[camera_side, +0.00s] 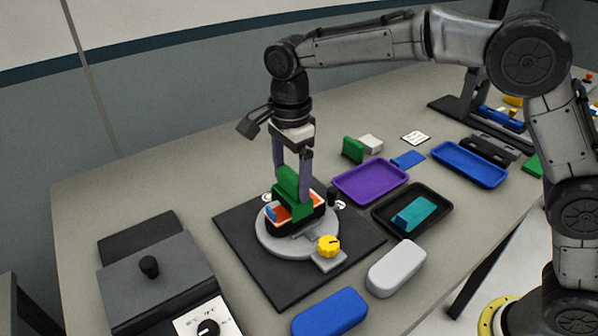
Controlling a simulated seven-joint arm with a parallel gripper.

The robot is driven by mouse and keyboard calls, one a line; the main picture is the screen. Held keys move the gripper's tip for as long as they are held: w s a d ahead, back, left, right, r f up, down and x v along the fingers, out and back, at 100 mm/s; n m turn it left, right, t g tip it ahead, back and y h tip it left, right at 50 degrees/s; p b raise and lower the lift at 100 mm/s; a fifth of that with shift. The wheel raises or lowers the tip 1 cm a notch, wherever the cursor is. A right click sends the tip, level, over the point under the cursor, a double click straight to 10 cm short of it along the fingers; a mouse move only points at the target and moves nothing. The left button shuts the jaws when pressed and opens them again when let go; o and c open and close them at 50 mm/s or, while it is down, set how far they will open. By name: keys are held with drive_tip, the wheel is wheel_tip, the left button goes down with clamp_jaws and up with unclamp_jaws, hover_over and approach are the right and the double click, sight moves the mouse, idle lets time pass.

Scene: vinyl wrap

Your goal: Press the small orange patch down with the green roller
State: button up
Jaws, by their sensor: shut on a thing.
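My gripper (292,163) is shut on a green tool (289,187), which I take to be the green roller. It holds the tool low over a round grey turntable (262,238). An orange piece (284,214) shows under and beside the tool, inside a dark-rimmed holder on the turntable. I cannot tell whether the tool touches the orange piece, and the tool hides part of it. A small blue piece (271,213) sits at the left end of the holder.
The turntable stands on a black mat (250,270) with a yellow knob (328,246) in front. A purple tray (370,182), a black tray (440,196) with a teal block, and a blue tray (469,164) lie right. Grey and blue blocks lie in front; a grey machine (158,285) stands left.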

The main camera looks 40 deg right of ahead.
drive_tip(key=shift+a+f, duration=0.1)
drive_tip(key=shift+a, duration=0.45)
drive_tip(key=shift+d, duration=3.15)
wheel_tip(320, 180, up, 8)
drive_tip(key=shift+r, duration=0.2)
